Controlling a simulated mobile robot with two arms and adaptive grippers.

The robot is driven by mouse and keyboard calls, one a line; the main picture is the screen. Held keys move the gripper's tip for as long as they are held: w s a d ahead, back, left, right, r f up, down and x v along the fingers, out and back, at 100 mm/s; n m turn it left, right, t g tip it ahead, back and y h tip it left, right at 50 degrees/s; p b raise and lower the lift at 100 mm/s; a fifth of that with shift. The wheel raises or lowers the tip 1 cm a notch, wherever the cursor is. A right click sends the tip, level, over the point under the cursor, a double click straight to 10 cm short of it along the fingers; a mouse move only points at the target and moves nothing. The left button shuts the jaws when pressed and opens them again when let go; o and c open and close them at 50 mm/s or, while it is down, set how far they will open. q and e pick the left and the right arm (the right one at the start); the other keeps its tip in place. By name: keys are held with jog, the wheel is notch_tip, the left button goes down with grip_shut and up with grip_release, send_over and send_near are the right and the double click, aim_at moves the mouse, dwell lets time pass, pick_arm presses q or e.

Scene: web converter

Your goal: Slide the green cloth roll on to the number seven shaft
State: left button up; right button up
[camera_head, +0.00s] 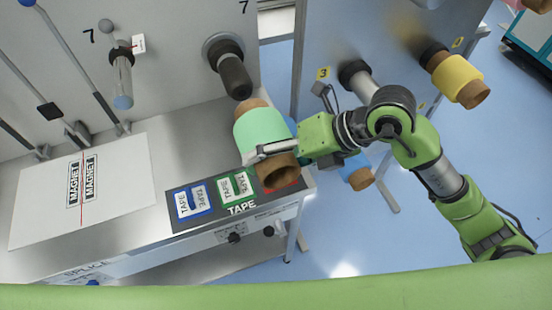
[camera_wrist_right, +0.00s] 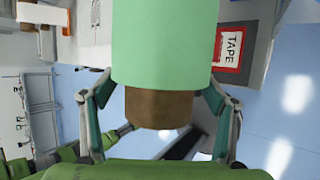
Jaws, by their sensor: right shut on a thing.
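The green cloth roll (camera_head: 262,128), with a brown core showing at both ends, is held in the air by my right gripper (camera_head: 270,150). The fingers are around its near end, by the brown core (camera_wrist_right: 158,108), one on each side in the right wrist view. The number seven shaft (camera_head: 233,74), a dark round shaft on a grey panel, is just beyond the roll's far end, under a "7" mark. In the head view the far core end sits just below the shaft tip; whether they touch or line up I cannot tell. My left gripper is not in view.
Below the roll is a metal splice table (camera_head: 150,215) with tape labels (camera_head: 238,187). To the right, a number three shaft (camera_head: 355,75) stands near my right arm, and a yellow roll (camera_head: 457,80) is on another shaft. Levers (camera_head: 75,55) stand at left.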

jog(key=shift+w+a, duration=0.25)
jog(key=shift+w, duration=0.25)
jog(key=shift+w+a, duration=0.2)
jog(key=shift+w, duration=0.3)
jog(key=shift+w+a, duration=0.25)
jog(key=shift+w, duration=0.6)
jog(key=shift+w+a, duration=0.25)
jog(key=shift+w, duration=0.55)
pick_arm(q)
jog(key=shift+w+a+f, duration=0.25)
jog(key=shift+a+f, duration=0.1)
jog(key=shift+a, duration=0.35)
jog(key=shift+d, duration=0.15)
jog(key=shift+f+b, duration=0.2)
jog(key=shift+b, duration=0.3)
